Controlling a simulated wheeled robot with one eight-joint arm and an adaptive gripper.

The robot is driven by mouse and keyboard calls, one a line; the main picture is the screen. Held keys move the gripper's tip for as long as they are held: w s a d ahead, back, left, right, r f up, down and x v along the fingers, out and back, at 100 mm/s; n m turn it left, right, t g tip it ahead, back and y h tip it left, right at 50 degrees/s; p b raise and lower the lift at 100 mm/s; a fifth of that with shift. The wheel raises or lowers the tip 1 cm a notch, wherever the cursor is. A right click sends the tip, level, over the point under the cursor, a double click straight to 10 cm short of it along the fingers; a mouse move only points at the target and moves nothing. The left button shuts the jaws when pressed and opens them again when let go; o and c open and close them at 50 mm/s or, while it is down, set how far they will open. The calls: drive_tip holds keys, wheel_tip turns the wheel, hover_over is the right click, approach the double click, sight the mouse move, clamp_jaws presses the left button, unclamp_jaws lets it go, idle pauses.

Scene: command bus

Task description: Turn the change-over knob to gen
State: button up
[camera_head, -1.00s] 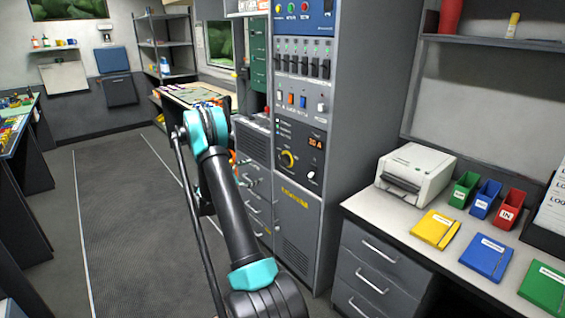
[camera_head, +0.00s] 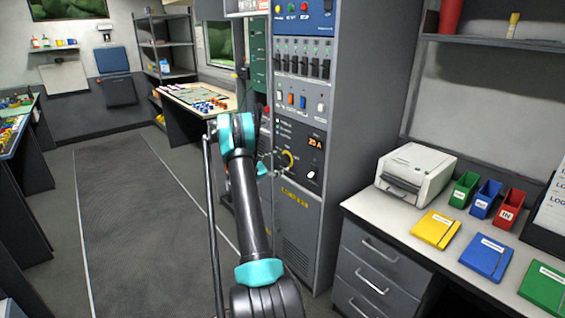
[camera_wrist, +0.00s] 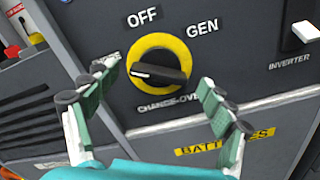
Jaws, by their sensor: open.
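The change-over knob (camera_wrist: 160,73) is a black bar-shaped handle on a yellow ring in the wrist view. Its white mark is at the left end, so it points left, away from the GEN label (camera_wrist: 204,27) at upper right. The OFF label (camera_wrist: 144,16) is above the ring. A label at left is partly hidden by a finger. My gripper (camera_wrist: 156,80) is open, with one finger on each side of the knob and no visible contact. The yellow ring also shows in the head view (camera_head: 290,158), with my gripper (camera_head: 270,165) just left of it.
The knob is on a tall grey cabinet (camera_head: 345,120) with switches above. The inverter switch (camera_wrist: 305,31) is to the right in the wrist view. A desk (camera_head: 375,212) with a printer (camera_head: 416,172) stands right of the cabinet. The aisle floor (camera_head: 130,230) at left is clear.

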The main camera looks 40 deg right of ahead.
sight(284, 160)
drive_tip(key=shift+w+d, duration=0.1)
drive_tip(key=shift+d, duration=1.05)
drive_tip(key=shift+c, duration=0.6)
drive_tip(key=c, duration=1)
drive_tip(key=shift+c, duration=0.2)
